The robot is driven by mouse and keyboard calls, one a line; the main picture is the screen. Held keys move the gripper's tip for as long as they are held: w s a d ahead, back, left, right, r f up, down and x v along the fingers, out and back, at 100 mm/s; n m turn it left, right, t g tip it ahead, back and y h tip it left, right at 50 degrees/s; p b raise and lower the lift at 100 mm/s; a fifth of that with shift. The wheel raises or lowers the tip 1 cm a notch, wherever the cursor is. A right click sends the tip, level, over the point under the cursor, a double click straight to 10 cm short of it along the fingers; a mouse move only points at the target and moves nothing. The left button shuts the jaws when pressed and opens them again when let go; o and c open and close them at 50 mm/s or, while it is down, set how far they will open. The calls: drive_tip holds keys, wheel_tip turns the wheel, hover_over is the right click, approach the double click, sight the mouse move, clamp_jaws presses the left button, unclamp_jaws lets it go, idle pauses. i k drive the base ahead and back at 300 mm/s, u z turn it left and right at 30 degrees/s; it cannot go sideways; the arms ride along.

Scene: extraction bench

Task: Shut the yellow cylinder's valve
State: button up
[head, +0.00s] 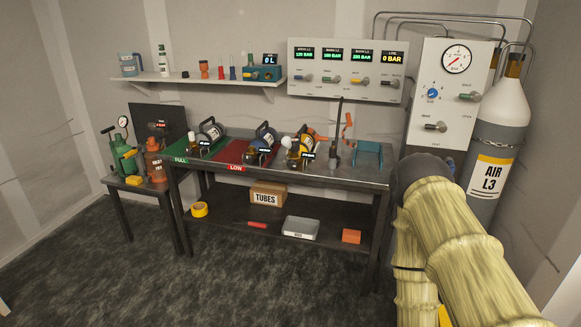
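The yellow cylinder (304,143) appears to be the small one lying on the bench, right of the red mat. It has a dark carry frame and a small display tag at its near end. Its valve is too small to make out, so I cannot tell whether it is open or shut. My arm, in a pale yellow cover, fills the lower right of the head view. My gripper cannot be seen.
The dark bench (355,180) also bears a green mat (186,149) and a red mat (231,152) with other cylinders. A blue stand (368,154) is at its right. A tall AIR L3 cylinder (497,115) stands at right. The floor in front is clear.

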sight(292, 165)
drive_tip(key=z, duration=0.55)
drive_tip(key=k, duration=0.65)
drive_tip(key=z, duration=0.5)
drive_tip(key=i, duration=0.7)
drive_tip(key=u, duration=0.95)
drive_tip(key=i, duration=0.6)
drive_tip(key=u, duration=0.75)
